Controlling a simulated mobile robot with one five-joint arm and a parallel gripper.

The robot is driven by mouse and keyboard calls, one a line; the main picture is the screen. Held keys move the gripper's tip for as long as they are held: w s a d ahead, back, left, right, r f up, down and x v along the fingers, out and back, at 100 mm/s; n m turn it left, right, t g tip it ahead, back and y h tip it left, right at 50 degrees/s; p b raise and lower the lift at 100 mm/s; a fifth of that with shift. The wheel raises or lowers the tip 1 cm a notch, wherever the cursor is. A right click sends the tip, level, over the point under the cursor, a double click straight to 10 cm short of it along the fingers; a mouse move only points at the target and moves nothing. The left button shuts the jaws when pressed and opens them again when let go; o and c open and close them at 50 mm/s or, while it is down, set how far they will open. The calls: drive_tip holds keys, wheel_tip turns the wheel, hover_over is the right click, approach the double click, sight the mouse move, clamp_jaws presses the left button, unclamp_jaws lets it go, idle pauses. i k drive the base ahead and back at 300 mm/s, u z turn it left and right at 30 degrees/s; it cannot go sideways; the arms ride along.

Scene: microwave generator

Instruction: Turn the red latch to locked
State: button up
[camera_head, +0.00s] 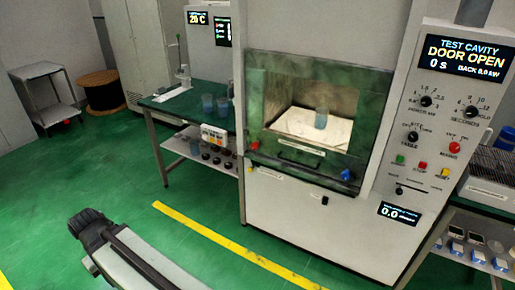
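The red latch (255,145) is a small red knob at the lower left corner of the green-framed cavity front (370,120). Whether it is turned to locked cannot be read at this size. A blue knob (346,175) sits at the lower right corner, with a dark handle (300,162) between them. The display (466,58) reads "DOOR OPEN". A beaker (321,118) stands on a pale plate in the cavity. My gripper (88,222), dark, is at the lower left over the floor, well apart from the latch. Its fingers cannot be made out.
A green-topped bench (178,104) with beakers stands left of the machine. The control panel (437,150) with knobs and buttons is on the right. A yellow floor line (230,245) runs in front. The green floor between my arm and the machine is clear.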

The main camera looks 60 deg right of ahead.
sight(255, 146)
drive_tip(key=z, duration=0.1)
drive_tip(key=i, duration=1)
drive_tip(key=u, duration=0.05)
